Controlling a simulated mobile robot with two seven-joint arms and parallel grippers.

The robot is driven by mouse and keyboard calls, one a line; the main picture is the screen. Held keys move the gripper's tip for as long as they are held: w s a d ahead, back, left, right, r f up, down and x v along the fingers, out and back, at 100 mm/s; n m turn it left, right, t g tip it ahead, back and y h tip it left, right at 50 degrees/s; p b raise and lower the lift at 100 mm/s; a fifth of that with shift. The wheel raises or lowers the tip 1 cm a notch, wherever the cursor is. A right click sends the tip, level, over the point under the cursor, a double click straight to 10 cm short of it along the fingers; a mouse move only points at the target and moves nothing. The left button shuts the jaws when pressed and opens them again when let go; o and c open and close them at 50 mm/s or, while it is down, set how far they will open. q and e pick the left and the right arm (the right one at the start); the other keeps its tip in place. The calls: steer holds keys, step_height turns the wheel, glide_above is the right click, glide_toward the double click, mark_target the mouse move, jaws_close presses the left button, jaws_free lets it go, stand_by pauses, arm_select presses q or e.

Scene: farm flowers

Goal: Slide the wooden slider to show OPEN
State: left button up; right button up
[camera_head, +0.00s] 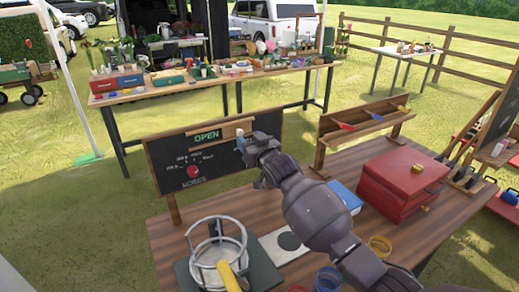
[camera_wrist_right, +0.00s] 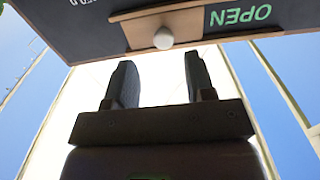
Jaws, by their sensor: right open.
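The black sign board (camera_head: 165,165) in a wooden frame stands at the back of the near table. The green word OPEN (camera_head: 207,136) shows at its top, to the left of the wooden slider (camera_head: 232,129). In the right wrist view the board is upside down, with the slider (camera_wrist_right: 185,27), its round white knob (camera_wrist_right: 163,38) and OPEN (camera_wrist_right: 240,15). My right gripper (camera_head: 250,146) is in front of the board's right part, just below the slider. Its two fingers (camera_wrist_right: 160,85) are apart and empty, with the knob beyond them. My left gripper is out of view.
A red toolbox (camera_head: 405,180) and a wooden trough (camera_head: 360,128) stand to the right. A round metal frame (camera_head: 217,247) stands at the front left. A blue book (camera_head: 345,196) lies behind my right arm. A second table (camera_head: 215,79) stands farther back.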

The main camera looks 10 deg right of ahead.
steer(key=shift+v, duration=2.85)
steer(key=s+d+f+m+g+h, duration=0.1)
steer(key=s+d+f+g+h, duration=0.2)
steer(key=s+d+f, duration=0.5)
steer(key=s+d+f+m+g+h, duration=0.2)
steer(key=s+d+f, duration=0.1)
steer(key=s+f, duration=0.55)
steer(key=s+d+f+m+g+h, duration=0.1)
steer(key=s+d+g, duration=0.35)
steer(key=s, duration=1.05)
steer(key=s+d+g+h, duration=0.2)
steer(key=s+d+g, duration=0.25)
steer(key=s, duration=0.95)
steer(key=w+f+t+y, duration=0.1)
steer(key=w+f+t, duration=0.6)
steer(key=f+t, duration=0.2)
steer(key=shift+w+d+f+n, duration=0.15)
steer(key=shift+w+f+n, duration=0.2)
steer(key=shift+f, duration=0.4)
